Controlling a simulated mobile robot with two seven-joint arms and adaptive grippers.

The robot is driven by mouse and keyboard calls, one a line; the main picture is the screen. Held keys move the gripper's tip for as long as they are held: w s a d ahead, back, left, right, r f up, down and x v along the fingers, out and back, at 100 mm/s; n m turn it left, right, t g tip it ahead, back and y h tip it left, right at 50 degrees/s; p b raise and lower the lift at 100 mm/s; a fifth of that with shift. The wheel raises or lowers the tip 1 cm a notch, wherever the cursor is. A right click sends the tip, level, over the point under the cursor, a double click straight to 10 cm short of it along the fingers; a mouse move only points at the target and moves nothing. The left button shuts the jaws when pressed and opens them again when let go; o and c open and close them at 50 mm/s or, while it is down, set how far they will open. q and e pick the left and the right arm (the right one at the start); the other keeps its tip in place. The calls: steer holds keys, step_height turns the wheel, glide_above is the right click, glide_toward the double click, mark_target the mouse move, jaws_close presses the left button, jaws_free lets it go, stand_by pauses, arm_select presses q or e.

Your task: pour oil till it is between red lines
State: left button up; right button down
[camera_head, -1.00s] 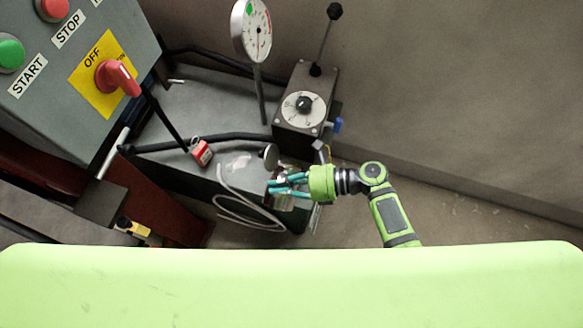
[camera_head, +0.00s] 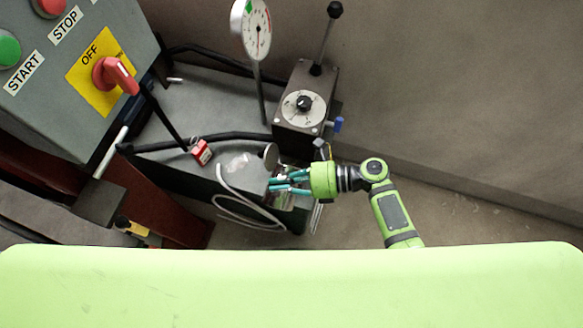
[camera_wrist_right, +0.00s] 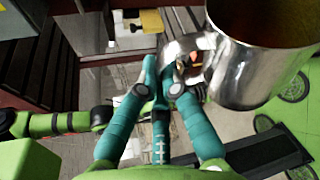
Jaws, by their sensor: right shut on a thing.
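My right gripper (camera_head: 275,184) reaches in from the right at the lower front corner of the grey machine in the head view. In the right wrist view its teal fingers (camera_wrist_right: 163,88) are closed on the handle of a shiny metal jug (camera_wrist_right: 245,70). The jug stands to the right of the fingers, its rim cut off by the picture edge. Its inside looks brownish; I cannot tell the oil level. In the head view the jug is mostly hidden by the fingers. No oil sight glass with red lines can be made out. My left gripper is not in view.
A control panel (camera_head: 60,85) stands at the left. A white cable (camera_head: 226,203) hangs in front. Floor at right is clear.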

mark_target(275, 203)
steer(key=shift+w+b, duration=0.25)
steer(key=shift+b, duration=0.1)
stand_by(0.5)
steer(key=shift+s+a+r+p, duration=0.1)
steer(key=shift+s+r+p, duration=0.45)
steer(key=shift+p, duration=0.7)
steer(key=shift+s+a+f+n+t+h, duration=0.15)
steer(key=shift+s+f+n, duration=0.2)
steer(key=shift+f, duration=0.2)
steer(key=shift+s+a+f+n+t+h, duration=0.15)
steer(key=shift+s+f+n, duration=0.15)
steer(key=shift+f, duration=0.25)
steer(key=shift+s+a+r+n+t+h+p, duration=0.1)
steer(key=shift+s+r+n+t+h+p, duration=0.3)
steer(key=shift+n+p, duration=0.6)
steer(key=shift+s+a+f+n+t+p, duration=0.25)
steer(key=shift+s+f+t+p, duration=0.1)
steer(key=shift+s+f, duration=0.25)
steer(key=shift+s+f+b, duration=0.25)
steer(key=shift+f+b, duration=0.4)
steer(key=shift+r, duration=0.15)
steer(key=shift+w, duration=0.2)
